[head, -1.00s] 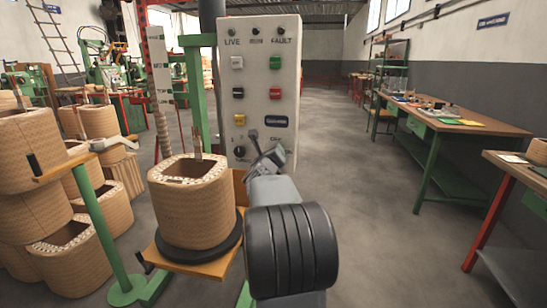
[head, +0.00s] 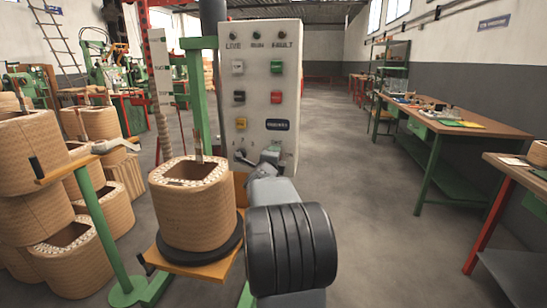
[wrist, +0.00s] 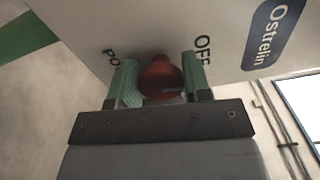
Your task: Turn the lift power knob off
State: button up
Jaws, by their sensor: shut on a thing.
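The control panel (head: 260,85) is a pale upright box in the middle of the head view. In the wrist view a red knob (wrist: 162,80) sits between the two green fingers of my gripper (wrist: 160,90). The gripper is shut on this knob, with a finger on each side. The panel face (wrist: 225,35) shows an "OFF" label beside the right finger and a partly covered "PO" label beside the left finger. In the head view my gripper (head: 268,154) is at the panel's lower part and hides the knob.
A wound coil (head: 192,205) stands on a black disc and orange platform (head: 180,262), just left of my arm. More coils (head: 70,255) are stacked at the left. A green-legged workbench (head: 455,118) stands at the right. The floor between is clear.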

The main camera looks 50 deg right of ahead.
jog(key=shift+n, duration=0.7)
jog(key=o, duration=0.9)
jog(key=p+v, duration=0.1)
jog(key=v, duration=1.2)
jog(key=shift+s+a+p, duration=0.2)
jog(key=shift+a+p, duration=0.1)
jog(key=shift+a, duration=0.05)
